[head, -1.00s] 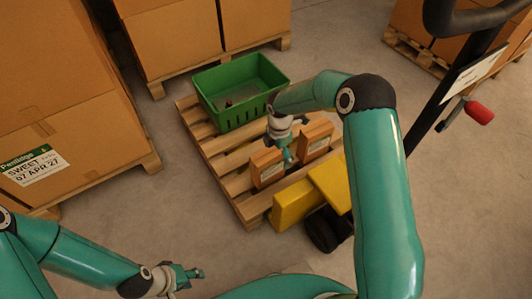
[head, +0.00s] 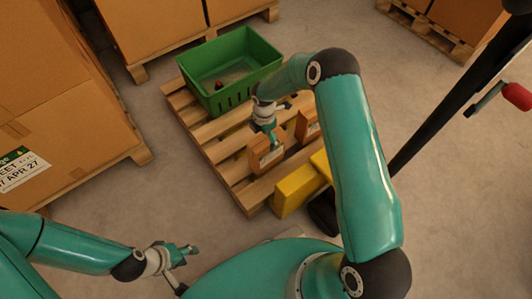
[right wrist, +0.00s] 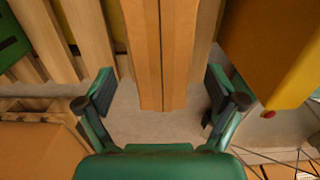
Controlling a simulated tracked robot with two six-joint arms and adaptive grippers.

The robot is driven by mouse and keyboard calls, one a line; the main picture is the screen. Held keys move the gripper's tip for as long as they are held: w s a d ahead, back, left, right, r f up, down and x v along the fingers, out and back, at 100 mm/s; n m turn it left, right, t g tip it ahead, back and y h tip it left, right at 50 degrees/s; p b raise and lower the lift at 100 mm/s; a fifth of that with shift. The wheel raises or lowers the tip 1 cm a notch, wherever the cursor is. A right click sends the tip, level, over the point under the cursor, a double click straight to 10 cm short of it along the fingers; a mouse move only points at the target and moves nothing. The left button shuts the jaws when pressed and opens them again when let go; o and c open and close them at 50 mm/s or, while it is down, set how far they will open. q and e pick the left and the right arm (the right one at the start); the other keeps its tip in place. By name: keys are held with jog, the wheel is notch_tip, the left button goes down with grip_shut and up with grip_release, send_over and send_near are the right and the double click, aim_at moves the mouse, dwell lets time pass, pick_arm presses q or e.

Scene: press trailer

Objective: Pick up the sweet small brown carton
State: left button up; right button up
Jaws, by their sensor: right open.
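Two small brown cartons with white labels stand upright on the wooden pallet; the label print is too small to read. My right gripper (head: 270,138) is at the top of the left carton (head: 264,158). The other carton (head: 309,122) stands to its right, partly hidden by my right arm. In the right wrist view, my right gripper (right wrist: 158,82) is open, with one finger on each side of a brown carton (right wrist: 162,45) and gaps on both sides. My left gripper (head: 183,252) is low at the left, away from the cartons; its finger opening is unclear.
A green crate (head: 208,93) with a small dark red item inside stands on the pallet (head: 228,172) behind the cartons. A yellow pallet jack (head: 298,190) with a black handle is at the right. Large boxes on pallets stand left and behind. The grey floor between is clear.

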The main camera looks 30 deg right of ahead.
jog(key=f, duration=0.2)
jog(key=f+b, duration=0.1)
jog(key=f, duration=0.1)
jog(key=f+b, duration=0.1)
jog(key=f, duration=0.1)
jog(key=shift+d+f, duration=0.25)
jog(key=shift+d, duration=0.15)
jog(key=c, duration=1.7)
jog(key=shift+w+r, duration=0.1)
jog(key=shift+r, duration=0.05)
jog(key=shift+c, duration=0.3)
jog(key=shift+r, duration=0.15)
